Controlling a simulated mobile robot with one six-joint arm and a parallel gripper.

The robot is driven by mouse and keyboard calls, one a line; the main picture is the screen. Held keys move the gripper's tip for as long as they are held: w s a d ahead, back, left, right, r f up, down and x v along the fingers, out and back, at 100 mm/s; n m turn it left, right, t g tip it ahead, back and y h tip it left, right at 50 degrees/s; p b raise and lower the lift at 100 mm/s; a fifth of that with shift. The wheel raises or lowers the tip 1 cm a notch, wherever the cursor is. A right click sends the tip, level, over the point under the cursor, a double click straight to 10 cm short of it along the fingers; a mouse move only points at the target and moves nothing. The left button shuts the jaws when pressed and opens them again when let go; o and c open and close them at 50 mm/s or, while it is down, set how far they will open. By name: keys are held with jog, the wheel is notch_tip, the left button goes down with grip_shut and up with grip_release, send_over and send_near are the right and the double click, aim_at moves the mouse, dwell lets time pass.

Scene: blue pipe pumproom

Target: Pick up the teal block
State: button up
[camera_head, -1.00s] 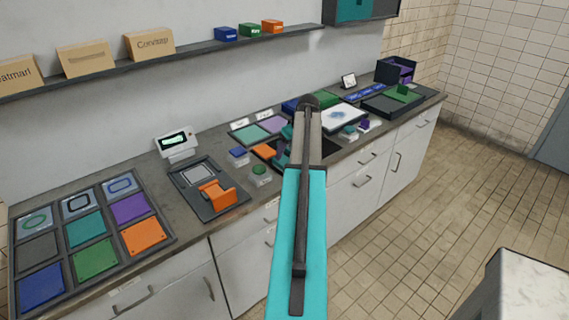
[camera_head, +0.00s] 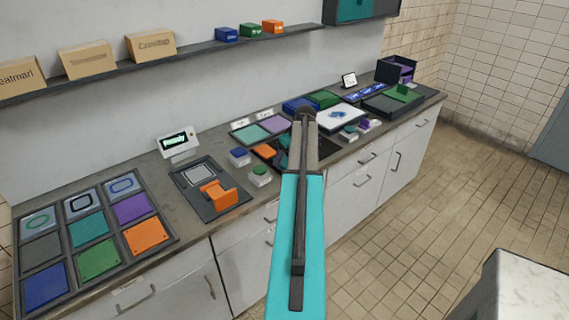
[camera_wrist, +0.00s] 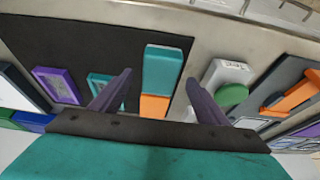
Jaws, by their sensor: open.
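The teal block (camera_wrist: 163,72) lies on a dark mat (camera_wrist: 92,45) in the wrist view, just beyond an orange block (camera_wrist: 153,106). My gripper (camera_wrist: 160,78) is open, with one dark finger on each side of the teal block's line in the picture. The fingers look apart from the block; their height above it is hard to tell. In the head view my arm covers much of this area, and the orange block (camera_head: 265,151) shows just left of it. I cannot pick out the teal block clearly there.
A green button (camera_wrist: 233,96) on a white base stands right of the fingers in the wrist view. Purple (camera_wrist: 57,85) and teal (camera_wrist: 103,88) framed pieces lie to the left. In the head view, an orange-handled device (camera_head: 218,193) and a tile tray (camera_head: 168,246) occupy the counter's left.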

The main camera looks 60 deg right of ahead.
aim_at(285, 161)
jog(key=shift+p+x, duration=0.6)
jog(key=shift+x, duration=1.05)
jog(key=shift+s, duration=0.1)
jog(key=shift+c, duration=0.5)
jog(key=c, duration=1.1)
